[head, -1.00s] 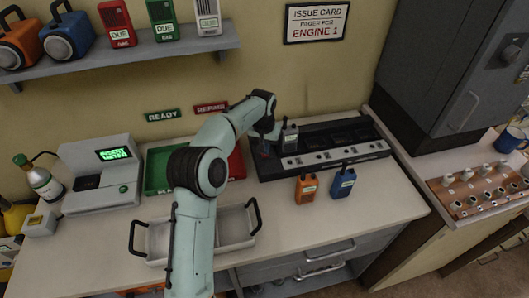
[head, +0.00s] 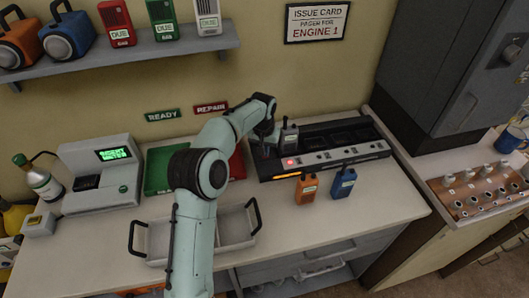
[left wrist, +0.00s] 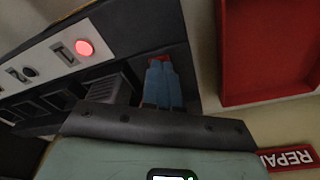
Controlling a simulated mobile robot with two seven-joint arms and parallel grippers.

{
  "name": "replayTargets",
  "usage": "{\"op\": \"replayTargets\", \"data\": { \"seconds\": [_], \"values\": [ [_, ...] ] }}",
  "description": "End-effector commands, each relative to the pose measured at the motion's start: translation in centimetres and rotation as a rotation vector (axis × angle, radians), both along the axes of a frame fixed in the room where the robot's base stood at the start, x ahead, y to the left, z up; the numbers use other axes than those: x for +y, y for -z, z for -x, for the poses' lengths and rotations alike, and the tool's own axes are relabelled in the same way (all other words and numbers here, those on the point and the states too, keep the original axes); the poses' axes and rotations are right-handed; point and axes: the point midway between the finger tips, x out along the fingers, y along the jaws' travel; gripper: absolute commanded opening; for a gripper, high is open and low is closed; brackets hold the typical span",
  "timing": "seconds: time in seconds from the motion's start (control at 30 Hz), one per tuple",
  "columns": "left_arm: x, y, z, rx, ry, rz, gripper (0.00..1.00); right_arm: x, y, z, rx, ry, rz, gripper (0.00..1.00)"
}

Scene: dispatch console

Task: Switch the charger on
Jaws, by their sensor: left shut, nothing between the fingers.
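The charger (head: 325,155) is a long black unit with a pale front strip at the back right of the counter. A red light (head: 291,162) glows at the strip's left end, and an orange glow shows below it on the front edge. The red light also shows in the left wrist view (left wrist: 84,47). A grey pager (head: 289,136) stands in the leftmost bay. My left gripper (left wrist: 161,65) is shut and empty, its blue fingers over the charger's end beside the pager's bay. A bit of red shows at its fingertips; whether they touch it is unclear. My right gripper is out of view.
An orange pager (head: 306,187) and a blue pager (head: 343,183) stand before the charger. A red tray (head: 237,163) lies left of it. A white two-part tray with black handles (head: 158,243) sits nearer. The counter's front right is clear.

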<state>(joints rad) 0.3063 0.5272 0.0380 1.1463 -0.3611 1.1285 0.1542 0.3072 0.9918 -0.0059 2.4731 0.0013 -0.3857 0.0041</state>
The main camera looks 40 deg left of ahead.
Motion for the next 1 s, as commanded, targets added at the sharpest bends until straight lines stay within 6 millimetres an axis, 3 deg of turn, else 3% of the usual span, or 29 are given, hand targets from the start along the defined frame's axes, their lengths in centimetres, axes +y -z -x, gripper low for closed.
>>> {"op": "replayTargets", "data": {
  "seconds": [0.6, 1.0],
  "values": [
    [0.0, -5.1, -0.2, -0.005, 0.0, -0.001, 0.0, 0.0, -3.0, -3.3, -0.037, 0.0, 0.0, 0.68],
    [0.0, -7.0, 0.0, -0.002, 0.0, -0.001, 0.0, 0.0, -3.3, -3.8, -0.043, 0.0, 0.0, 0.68]
  ]
}}
